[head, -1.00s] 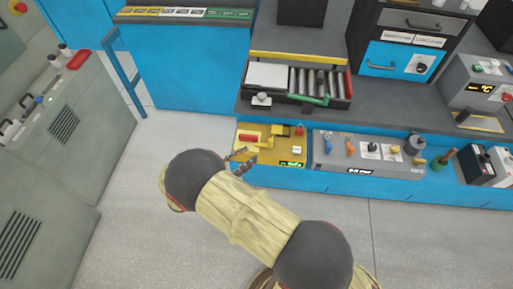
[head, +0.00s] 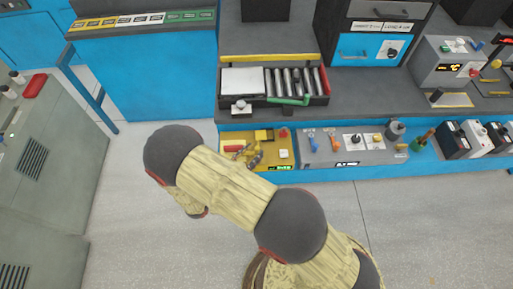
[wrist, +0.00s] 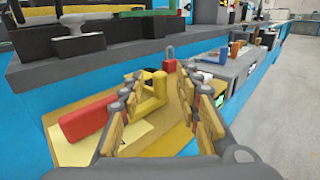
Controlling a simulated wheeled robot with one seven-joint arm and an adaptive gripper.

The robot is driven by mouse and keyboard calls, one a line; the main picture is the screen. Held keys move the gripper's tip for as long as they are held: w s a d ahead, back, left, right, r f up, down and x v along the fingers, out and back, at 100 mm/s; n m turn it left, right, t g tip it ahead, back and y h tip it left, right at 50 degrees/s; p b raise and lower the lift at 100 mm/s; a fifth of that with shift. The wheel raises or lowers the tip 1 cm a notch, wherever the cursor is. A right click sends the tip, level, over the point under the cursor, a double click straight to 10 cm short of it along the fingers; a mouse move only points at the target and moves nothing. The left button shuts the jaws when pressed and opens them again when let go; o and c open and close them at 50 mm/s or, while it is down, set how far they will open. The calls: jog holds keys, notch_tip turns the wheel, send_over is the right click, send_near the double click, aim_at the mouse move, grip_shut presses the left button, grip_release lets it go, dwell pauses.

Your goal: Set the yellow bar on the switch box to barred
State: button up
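The switch box (head: 231,163) is a yellow panel on the blue lower shelf, with a red handle (head: 234,148), a red padlock and a small green display. In the wrist view, the yellow bar (wrist: 152,92) is a bent bar standing up from the panel, beyond the red handle (wrist: 85,118) and near the red padlock (wrist: 169,64). My gripper (wrist: 160,108) is open, its tan-padded fingers spread over the panel, with the bar showing between and beyond the fingertips. Contact with the bar cannot be told. In the head view my gripper (head: 249,156) partly covers the panel.
Right of the switch box is a grey panel (head: 350,157) with coloured toggles and a knob. Above is a dark bench with a roller tray (head: 318,93). A green-grey cabinet (head: 55,165) stands at left. The floor (head: 120,200) in front is clear.

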aim_at(257, 147)
jog(key=shift+x, duration=1.55)
jog(key=shift+c, duration=0.7)
grip_shut()
